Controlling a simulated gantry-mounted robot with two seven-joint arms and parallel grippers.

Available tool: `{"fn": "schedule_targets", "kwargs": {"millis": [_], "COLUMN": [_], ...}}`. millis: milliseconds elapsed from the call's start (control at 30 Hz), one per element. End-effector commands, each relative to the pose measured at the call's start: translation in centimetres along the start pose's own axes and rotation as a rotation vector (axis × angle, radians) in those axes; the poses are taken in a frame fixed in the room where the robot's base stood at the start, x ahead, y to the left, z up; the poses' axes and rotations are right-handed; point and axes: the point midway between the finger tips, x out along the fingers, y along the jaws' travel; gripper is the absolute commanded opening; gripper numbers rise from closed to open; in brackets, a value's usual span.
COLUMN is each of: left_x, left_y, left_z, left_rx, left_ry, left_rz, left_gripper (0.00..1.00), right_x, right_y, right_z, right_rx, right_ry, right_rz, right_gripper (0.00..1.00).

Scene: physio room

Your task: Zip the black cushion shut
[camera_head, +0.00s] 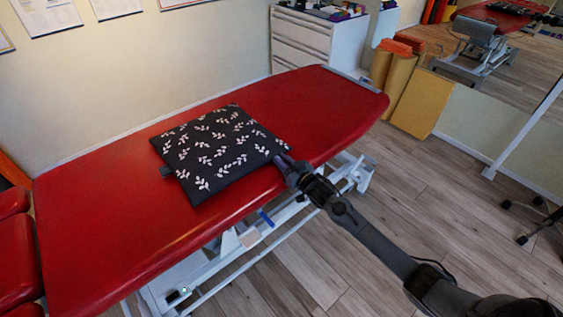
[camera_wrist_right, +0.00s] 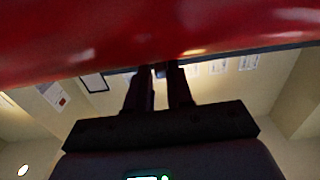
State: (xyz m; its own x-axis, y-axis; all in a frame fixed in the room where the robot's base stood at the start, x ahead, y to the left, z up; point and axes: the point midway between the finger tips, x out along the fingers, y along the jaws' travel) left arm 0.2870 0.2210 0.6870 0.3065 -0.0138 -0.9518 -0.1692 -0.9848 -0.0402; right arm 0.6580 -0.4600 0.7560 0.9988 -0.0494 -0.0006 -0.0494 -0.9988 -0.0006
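The black cushion (camera_head: 222,146), printed with pale leaf sprigs, lies flat on the red treatment table. A small dark tab (camera_head: 166,171) sticks out at its left corner. My right gripper (camera_head: 281,161) is at the cushion's right front corner, touching it or very close. In the right wrist view its two fingers (camera_wrist_right: 159,72) are a narrow gap apart, with a small thing seeming to show between the tips. I cannot tell whether they grip it. The zip and its pull are too small or hidden to make out. My left gripper is not in view.
The red table (camera_head: 110,225) has bare padding on both sides of the cushion. Its front edge runs just below the right gripper.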

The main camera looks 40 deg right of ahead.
Motion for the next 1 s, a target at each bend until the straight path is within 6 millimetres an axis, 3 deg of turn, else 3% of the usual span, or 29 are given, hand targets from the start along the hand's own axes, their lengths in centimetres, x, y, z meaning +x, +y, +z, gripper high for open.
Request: {"fn": "schedule_targets", "kwargs": {"millis": [33,100,567,1000], "left_x": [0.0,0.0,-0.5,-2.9], "left_y": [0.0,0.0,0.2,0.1], "left_z": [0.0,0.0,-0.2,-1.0], "left_rx": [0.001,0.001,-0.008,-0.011], "left_ry": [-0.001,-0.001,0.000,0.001], "left_rz": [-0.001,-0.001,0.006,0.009], "left_gripper": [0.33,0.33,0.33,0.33], "right_x": [0.0,0.0,-0.9,-7.6], "right_y": [0.0,0.0,-0.1,-0.1], "right_z": [0.0,0.0,0.0,-0.1], "right_rx": [0.000,0.000,0.000,0.000], "right_ry": [0.000,0.000,-0.002,-0.002], "right_rz": [0.000,-0.001,-0.003,-0.002], "right_gripper": [0.29,0.40,0.40,0.40]}}
